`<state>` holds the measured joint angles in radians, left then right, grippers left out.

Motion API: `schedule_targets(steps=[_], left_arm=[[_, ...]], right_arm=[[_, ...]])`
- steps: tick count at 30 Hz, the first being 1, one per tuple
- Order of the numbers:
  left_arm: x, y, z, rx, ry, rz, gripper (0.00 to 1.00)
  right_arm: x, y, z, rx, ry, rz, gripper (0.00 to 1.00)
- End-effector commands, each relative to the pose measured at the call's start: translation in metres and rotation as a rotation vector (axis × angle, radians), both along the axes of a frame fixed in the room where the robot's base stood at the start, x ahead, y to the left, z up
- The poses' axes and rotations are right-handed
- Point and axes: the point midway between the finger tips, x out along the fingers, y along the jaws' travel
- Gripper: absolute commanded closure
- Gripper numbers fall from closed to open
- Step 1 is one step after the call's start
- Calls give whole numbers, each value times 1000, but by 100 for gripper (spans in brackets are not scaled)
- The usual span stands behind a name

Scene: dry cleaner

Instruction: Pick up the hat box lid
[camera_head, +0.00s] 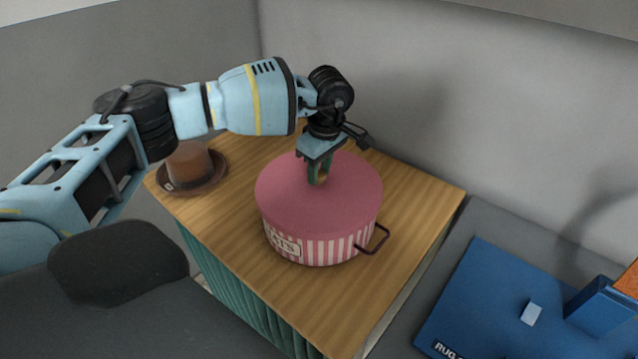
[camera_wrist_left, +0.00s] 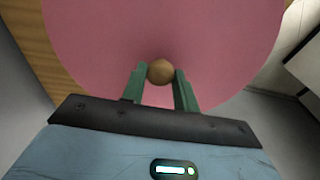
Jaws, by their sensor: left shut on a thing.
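The pink hat box lid (camera_head: 345,190) sits on top of the round pink-and-white striped hat box (camera_head: 335,247) in the head view. The box stands on the wooden table top. My left gripper (camera_head: 319,175) comes down onto the lid from above, at its middle. In the left wrist view the lid (camera_wrist_left: 215,45) fills most of the picture. There, the green fingers of my left gripper (camera_wrist_left: 160,82) are on either side of a round tan knob (camera_wrist_left: 160,71) and are shut on it. My right gripper is not in view.
A brown hat (camera_head: 188,165) lies on the table (camera_head: 415,195) left of the box. The box has a dark handle (camera_head: 375,240) sticking out at right. A blue case-like object (camera_head: 490,300) lies at lower right. A grey wall stands behind.

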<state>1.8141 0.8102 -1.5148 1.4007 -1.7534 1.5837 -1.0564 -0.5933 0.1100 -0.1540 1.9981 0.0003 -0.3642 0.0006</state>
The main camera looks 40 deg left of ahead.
Motion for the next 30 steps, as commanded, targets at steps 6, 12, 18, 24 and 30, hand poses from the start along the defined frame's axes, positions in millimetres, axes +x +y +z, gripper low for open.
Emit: schedule_targets(steps=[6, 12, 18, 24, 30], left_arm=[[0, 0, 2, 0, -1, 0, 94], [1, 0, 14, 0, -2, 0, 94], [-6, -4, 36, -1, 2, -5, 94], [-40, -24, 40, 0, 0, -7, 94], [-78, -47, 43, 0, 0, -7, 94]], right_arm=[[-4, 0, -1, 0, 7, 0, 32], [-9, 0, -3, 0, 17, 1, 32], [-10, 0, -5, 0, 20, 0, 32], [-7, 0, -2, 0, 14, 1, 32], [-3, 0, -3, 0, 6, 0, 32]])
